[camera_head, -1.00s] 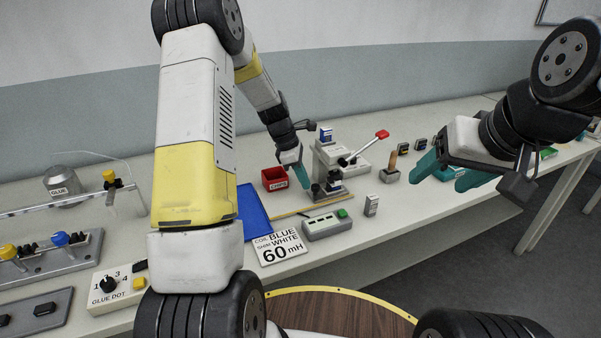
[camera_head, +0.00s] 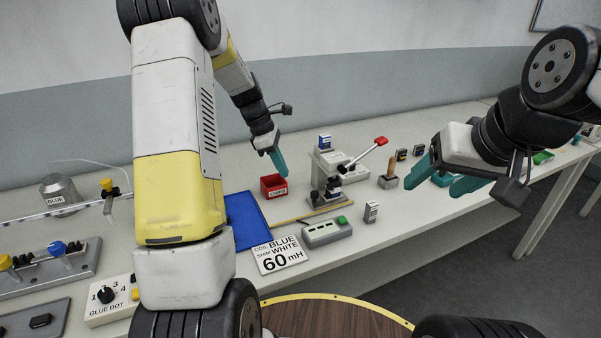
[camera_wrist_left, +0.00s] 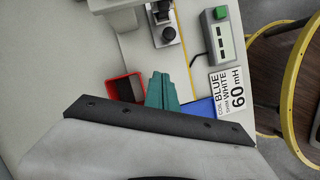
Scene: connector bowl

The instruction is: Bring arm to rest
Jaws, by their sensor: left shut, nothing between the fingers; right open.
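My left gripper (camera_head: 278,162) hangs in the air above and beside the red bin (camera_head: 273,188), left of the lever press. Its teal fingers are shut with nothing between them. In the left wrist view the shut fingers (camera_wrist_left: 161,92) point toward the bench, with the red bin (camera_wrist_left: 124,88) to their left. My right gripper (camera_head: 446,176) is open and empty, held in front of the bench at the right.
The lever press (camera_head: 328,180) with its red-tipped handle stands close right of my left gripper. A blue mat (camera_head: 246,222), a label card (camera_head: 280,254) and a green-button box (camera_head: 327,231) lie nearer. Glue equipment (camera_head: 60,190) fills the left end.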

